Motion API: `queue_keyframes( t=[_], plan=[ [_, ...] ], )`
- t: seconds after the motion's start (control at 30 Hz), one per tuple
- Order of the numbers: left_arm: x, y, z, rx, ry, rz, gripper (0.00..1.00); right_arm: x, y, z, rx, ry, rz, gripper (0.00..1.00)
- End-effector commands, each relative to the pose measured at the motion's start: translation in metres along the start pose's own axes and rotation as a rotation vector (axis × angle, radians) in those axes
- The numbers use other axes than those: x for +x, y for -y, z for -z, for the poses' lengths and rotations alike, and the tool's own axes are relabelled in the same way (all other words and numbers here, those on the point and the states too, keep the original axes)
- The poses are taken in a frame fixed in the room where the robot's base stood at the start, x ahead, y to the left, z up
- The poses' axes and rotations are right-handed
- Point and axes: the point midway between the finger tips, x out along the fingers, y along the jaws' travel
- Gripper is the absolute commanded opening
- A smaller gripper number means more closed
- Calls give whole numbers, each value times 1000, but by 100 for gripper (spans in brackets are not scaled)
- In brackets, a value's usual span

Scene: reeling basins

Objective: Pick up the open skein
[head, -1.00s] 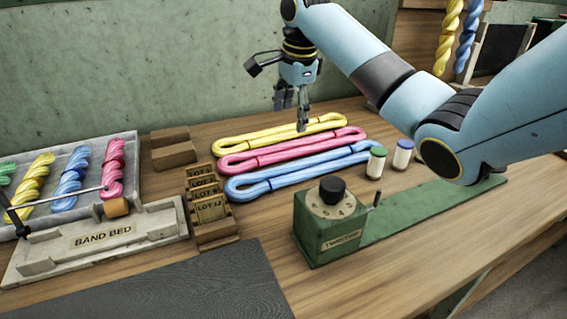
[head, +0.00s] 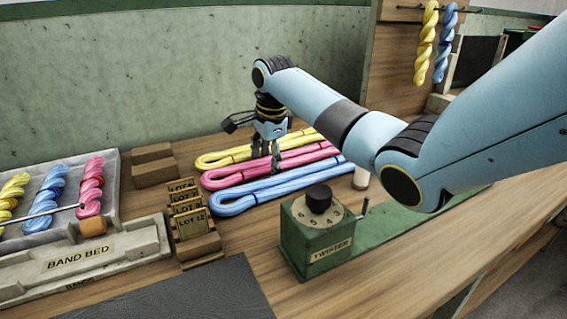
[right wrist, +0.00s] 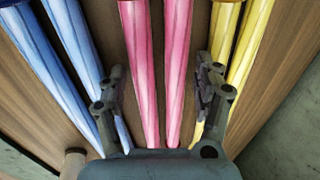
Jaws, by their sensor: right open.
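Three open skeins lie side by side on the wooden bench: yellow (head: 222,158), pink (head: 222,178) and blue (head: 236,203). My right gripper (head: 264,160) hangs pointing down over the pink skein, its fingers partly hiding it. In the right wrist view the open fingers (right wrist: 162,92) stand on either side of the two strands of the pink skein (right wrist: 160,45). The blue skein (right wrist: 75,45) passes by the left finger and the yellow skein (right wrist: 245,50) by the right finger. Nothing is held. My left gripper is not in view.
A green twister box (head: 318,240) with a black knob stands in front of the skeins. Lot cards (head: 190,222) in a wooden holder stand to the left, beside the band bed (head: 95,255). A tray (head: 110,190) holds twisted skeins. Wooden blocks (head: 153,165) stand behind.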

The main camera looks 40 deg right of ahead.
Motion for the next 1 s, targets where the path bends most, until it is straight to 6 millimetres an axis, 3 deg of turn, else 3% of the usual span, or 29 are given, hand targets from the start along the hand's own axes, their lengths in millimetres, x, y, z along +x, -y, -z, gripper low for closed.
queue_keyframes(
  t=[0.17,0.5,0.8,1.0],
  plan=[
    [0,0,-3,0,5,0,40,0,0,0,0,0,0,67],
    [0,0,-6,0,10,0,40,0,0,0,0,0,0,22],
    [-1,0,-7,0,11,0,40,-3,1,0,0,0,1,21],
    [-4,0,-6,0,10,0,40,-22,5,0,-1,0,4,21]
  ],
)
